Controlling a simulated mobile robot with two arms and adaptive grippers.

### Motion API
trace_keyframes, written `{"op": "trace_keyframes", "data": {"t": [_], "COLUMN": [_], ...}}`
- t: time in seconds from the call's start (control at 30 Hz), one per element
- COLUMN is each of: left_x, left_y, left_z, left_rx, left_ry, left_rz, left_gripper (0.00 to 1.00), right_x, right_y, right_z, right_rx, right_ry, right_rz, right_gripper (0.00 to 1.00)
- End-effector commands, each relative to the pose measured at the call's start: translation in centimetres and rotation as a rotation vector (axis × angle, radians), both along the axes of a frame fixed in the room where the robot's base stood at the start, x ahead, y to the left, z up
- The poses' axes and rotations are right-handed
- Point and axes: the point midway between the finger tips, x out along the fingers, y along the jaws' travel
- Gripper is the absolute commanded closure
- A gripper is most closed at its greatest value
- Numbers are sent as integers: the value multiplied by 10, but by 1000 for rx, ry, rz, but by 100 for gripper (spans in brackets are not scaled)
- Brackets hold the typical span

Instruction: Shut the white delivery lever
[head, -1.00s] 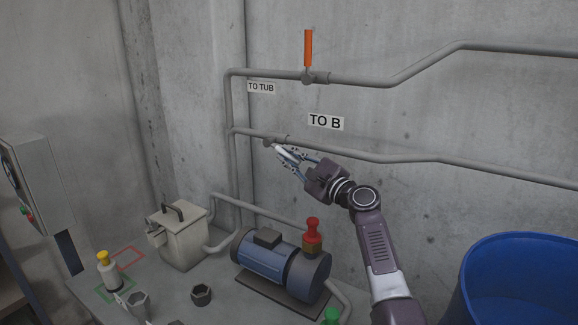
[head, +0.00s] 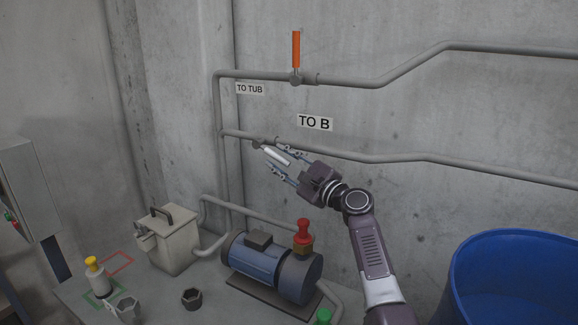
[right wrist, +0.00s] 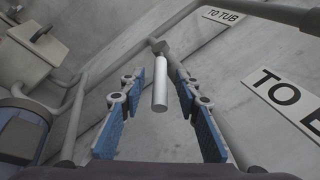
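The white delivery lever (head: 277,156) is on a valve on the lower grey pipe, below the TO B label (head: 315,122). It slants down to the right from the valve, and its free end points toward my right gripper. My right gripper (head: 274,157) is open, with one finger on either side of the lever. In the right wrist view the lever (right wrist: 160,92) lies between the two spread fingers, with visible gaps on both sides. My left gripper is not in view.
An orange lever (head: 296,49) stands upright on the upper pipe by the TO TUB label (head: 249,88). Below are a blue pump (head: 254,259) with a red-topped fitting (head: 304,234) and a beige box (head: 168,242). A blue tub (head: 520,243) stands at right.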

Motion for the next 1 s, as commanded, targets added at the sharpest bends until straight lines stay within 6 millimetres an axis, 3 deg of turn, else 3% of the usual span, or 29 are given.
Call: {"op": "trace_keyframes", "data": {"t": [0.5,0.87,1.0], "left_x": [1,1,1], "left_y": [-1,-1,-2], "left_z": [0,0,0], "left_rx": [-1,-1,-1], "left_ry": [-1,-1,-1], "left_rz": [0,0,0], "left_gripper": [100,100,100], "right_x": [-47,-51,-51], "right_y": [-36,-39,-41], "right_z": [-10,-10,-10], "right_rx": [-1,-1,-9], "right_ry": [2,2,-1], "right_rz": [-1,-1,-3], "right_gripper": [70,70,83]}}
